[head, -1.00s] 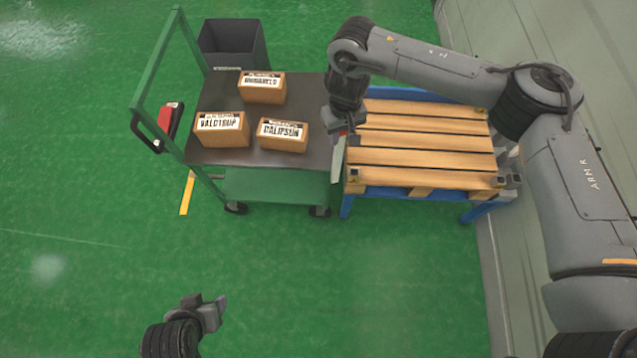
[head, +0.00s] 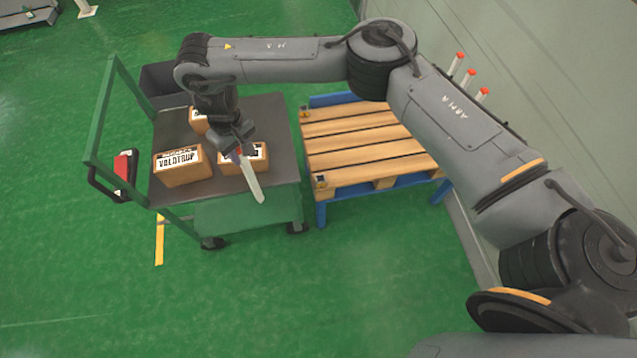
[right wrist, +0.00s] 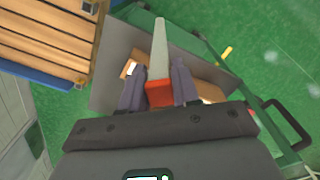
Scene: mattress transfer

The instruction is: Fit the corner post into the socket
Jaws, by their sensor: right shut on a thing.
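My right gripper (head: 236,146) is shut on the red end of a corner post (head: 250,180), a pale grey bar. It holds the post above the cart, over the boxes. In the right wrist view the post (right wrist: 160,48) sticks out from between the fingers (right wrist: 158,90), its red part gripped. A wooden pallet (head: 360,142) lies on a blue stand to the right. Small dark socket-like blocks sit at its near left corner (head: 320,181) and far left corner (head: 305,112). The post is apart from both. My left gripper is out of view.
The green cart (head: 275,115) carries several cardboard boxes, one labelled VALOTRUP (head: 182,165); my gripper partly hides others. A dark bin (head: 165,80) stands behind it. Several white, red-tipped posts (head: 470,78) stand by the wall. The floor in front is clear.

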